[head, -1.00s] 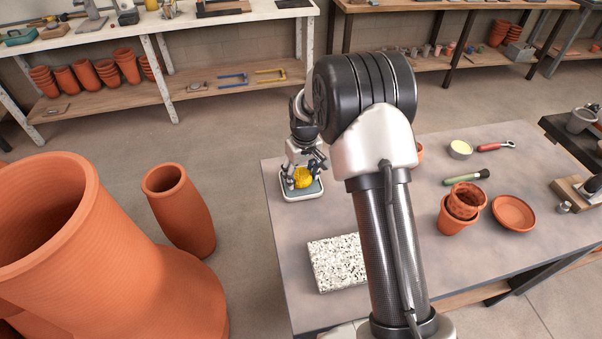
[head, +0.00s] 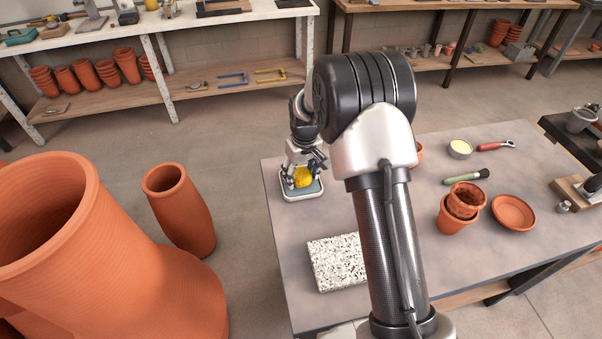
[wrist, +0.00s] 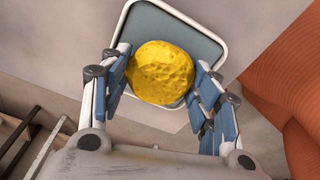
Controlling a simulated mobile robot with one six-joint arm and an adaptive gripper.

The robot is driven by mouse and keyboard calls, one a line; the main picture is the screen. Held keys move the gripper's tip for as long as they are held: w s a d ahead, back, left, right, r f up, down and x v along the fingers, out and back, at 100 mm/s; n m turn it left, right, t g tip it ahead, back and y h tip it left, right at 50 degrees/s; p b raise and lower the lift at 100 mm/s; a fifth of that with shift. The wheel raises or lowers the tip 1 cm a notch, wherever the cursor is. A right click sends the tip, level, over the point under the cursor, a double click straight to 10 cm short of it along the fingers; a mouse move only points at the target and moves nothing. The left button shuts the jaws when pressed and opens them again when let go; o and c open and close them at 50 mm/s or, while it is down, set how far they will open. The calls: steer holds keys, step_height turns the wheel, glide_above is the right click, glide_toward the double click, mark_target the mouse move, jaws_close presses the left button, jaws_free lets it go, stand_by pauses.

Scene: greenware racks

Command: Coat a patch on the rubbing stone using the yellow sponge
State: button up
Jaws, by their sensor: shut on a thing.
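The yellow sponge (head: 303,177) is a round, porous lump at the table's far left corner. It fills the space between the fingers in the wrist view (wrist: 160,72). My gripper (head: 304,168) is shut on it, with a finger on each side in the wrist view (wrist: 162,85). The sponge is over a white-rimmed tray (head: 302,197) with a grey-green inside; whether it touches the tray is hard to tell. A speckled black-and-white slab (head: 336,264), which looks like the rubbing stone, lies flat on the table nearer me, its right side hidden behind my arm.
Tall terracotta vessels (head: 180,211) stand left of the table. Tabletop between tray and slab is clear.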

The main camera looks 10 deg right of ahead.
mark_target(301, 173)
steer(key=shift+r+p, duration=2.45)
steer(key=shift+r, duration=1.05)
steer(key=shift+f, duration=0.1)
steer(key=s+r+m, duration=0.3)
steer(key=s, duration=1.3)
steer(key=shift+s, duration=0.3)
